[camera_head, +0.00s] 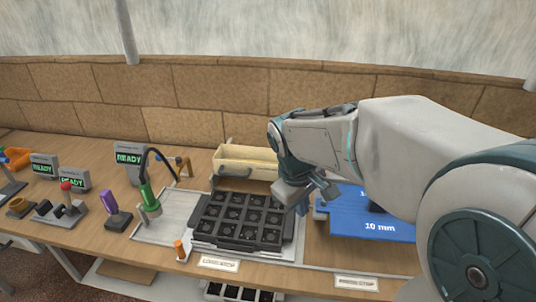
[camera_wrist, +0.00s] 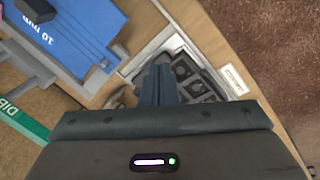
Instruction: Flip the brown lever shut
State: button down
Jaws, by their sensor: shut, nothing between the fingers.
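An orange-brown upright piece (camera_head: 180,249) stands at the front left corner of the black plug tray (camera_head: 240,222); it looks most like the brown lever, but its hinge is too small to make out. A brownish fitting (camera_head: 183,165) stands farther back, beside the green tool, and I cannot tell whether it moves. My gripper (camera_head: 303,207) is shut and empty, above the right side of the tray and well right of the orange-brown piece. In the wrist view, my gripper's fingers (camera_wrist: 158,84) point toward the tray (camera_wrist: 192,80). The lever cannot be made out there.
A blue block marked 10 mm (camera_head: 370,215) lies right of the tray. A tan bin (camera_head: 246,162) stands behind it. A green tool with a black cable (camera_head: 148,200) and a purple-handled device (camera_head: 112,208) stand to the left. Labels line the table's front edge.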

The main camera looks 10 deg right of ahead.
jog(key=w+a+f+n+h+p, duration=0.1)
jog(key=w+a+f+n+h, duration=0.1)
jog(key=w+a+n, duration=0.2)
jog(key=w+a+f+n+t+h+p, duration=0.1)
jog(key=w+a+n+h, duration=0.2)
jog(key=w+n, duration=0.3)
jog(key=w+a+f+n+h+p, duration=0.1)
jog(key=w+a+f+n+h, duration=0.1)
jog(key=w, duration=1)
jog(key=a+n+h, duration=0.1)
jog(key=a+n, duration=0.1)
jog(key=a, duration=0.1)
jog(key=shift+w+a+f+n+t, duration=0.2)
jog(key=shift+w+f+n+t, duration=0.1)
jog(key=shift+n+t, duration=0.1)
jog(key=w+d+f+p, duration=0.3)
jog(key=d+f, duration=0.2)
jog(key=d, duration=0.6)
jog(key=shift+d, duration=0.25)
